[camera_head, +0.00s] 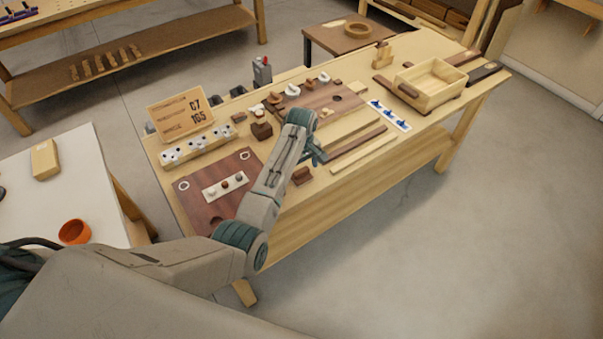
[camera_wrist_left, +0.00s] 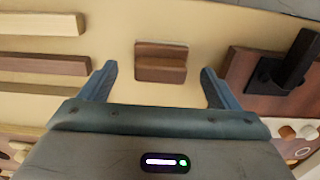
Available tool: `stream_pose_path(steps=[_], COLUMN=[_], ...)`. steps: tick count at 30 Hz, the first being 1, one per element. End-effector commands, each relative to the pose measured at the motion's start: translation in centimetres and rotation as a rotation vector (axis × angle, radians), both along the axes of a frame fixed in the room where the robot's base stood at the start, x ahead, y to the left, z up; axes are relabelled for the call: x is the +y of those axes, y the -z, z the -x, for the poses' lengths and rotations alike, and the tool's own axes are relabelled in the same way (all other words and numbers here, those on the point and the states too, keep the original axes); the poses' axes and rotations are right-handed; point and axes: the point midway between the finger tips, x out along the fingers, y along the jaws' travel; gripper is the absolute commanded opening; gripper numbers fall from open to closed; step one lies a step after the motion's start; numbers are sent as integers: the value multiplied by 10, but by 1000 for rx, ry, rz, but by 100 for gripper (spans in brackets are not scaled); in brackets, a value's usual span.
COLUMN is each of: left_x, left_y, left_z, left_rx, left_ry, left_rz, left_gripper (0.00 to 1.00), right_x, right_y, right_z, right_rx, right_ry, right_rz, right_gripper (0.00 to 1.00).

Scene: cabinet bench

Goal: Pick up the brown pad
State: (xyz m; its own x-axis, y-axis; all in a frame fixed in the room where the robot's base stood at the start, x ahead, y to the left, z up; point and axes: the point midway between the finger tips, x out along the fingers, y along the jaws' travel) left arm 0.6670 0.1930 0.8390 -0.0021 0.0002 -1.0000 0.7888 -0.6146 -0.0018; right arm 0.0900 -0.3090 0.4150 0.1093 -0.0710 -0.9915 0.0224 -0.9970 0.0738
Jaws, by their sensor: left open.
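The brown pad (camera_wrist_left: 160,68), a small brown wooden block with a step or ridge along it, lies on the pale bench top. In the wrist view it is centred ahead of my left gripper (camera_wrist_left: 158,76), between the lines of the two fingers and apart from both. In the head view the pad (camera_head: 301,176) lies near the bench's front edge, just below my left gripper (camera_head: 316,157), which is partly hidden by its own arm. My left gripper is open and empty. My right gripper does not show.
Long wooden strips (camera_head: 358,140) lie to the pad's right in the head view. A dark reddish board (camera_head: 200,205) with a white strip lies to its left. A dark brown block (camera_head: 262,131) and a wooden tray (camera_head: 430,92) stand farther back. Bare bench surrounds the pad.

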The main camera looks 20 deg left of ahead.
Motion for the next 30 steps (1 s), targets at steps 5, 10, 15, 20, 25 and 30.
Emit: stream_pose_path(steps=[5, 10, 15, 20, 25, 30], left_x=[0, 0, 0, 0, 0, 0], left_y=[20, 26, 26, 26, 25, 25], left_z=[0, -1, 0, 0, -1, -1], left_rx=[2, 0, -1, -1, -1, -1], left_ry=[0, 0, 0, 0, 0, 0], left_rz=[0, 0, 1, 1, 0, 0], left_gripper=[84, 84, 76, 44, 35, 35], right_x=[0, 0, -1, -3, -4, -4], right_y=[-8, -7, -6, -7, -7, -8], right_z=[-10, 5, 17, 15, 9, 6], right_rx=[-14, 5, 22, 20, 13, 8], right_ry=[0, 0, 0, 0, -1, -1], right_rz=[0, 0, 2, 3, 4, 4], right_gripper=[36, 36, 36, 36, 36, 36])
